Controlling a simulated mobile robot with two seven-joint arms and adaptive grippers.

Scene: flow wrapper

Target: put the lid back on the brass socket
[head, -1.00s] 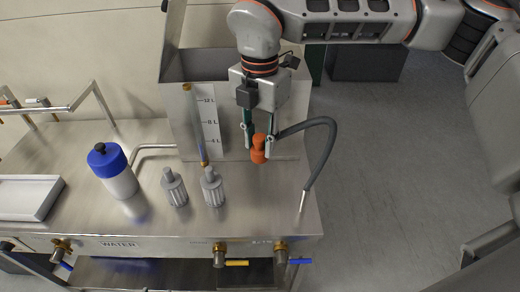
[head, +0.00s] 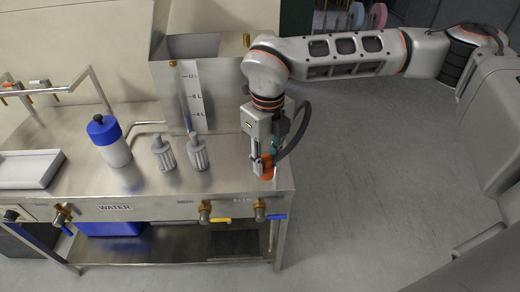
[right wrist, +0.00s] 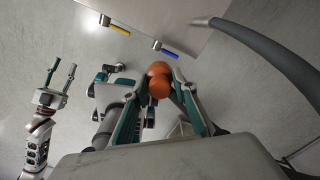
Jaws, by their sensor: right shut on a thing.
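My right gripper (head: 265,168) is shut on an orange, rounded lid (head: 268,174). It holds the lid near the front right corner of the steel bench, above the front panel. In the right wrist view the lid (right wrist: 159,82) sits between the fingertips. A brass fitting (head: 259,210) with a blue handle is on the front panel below the gripper. Another brass fitting (head: 204,212) with a yellow handle is to its left. I cannot tell which is the socket. My left gripper (right wrist: 63,72) shows in the right wrist view, empty, its fingers apart.
A tank with a litre scale (head: 192,95) stands behind. A dark hose (head: 297,132) hangs beside the gripper. A tray (head: 28,170) lies left.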

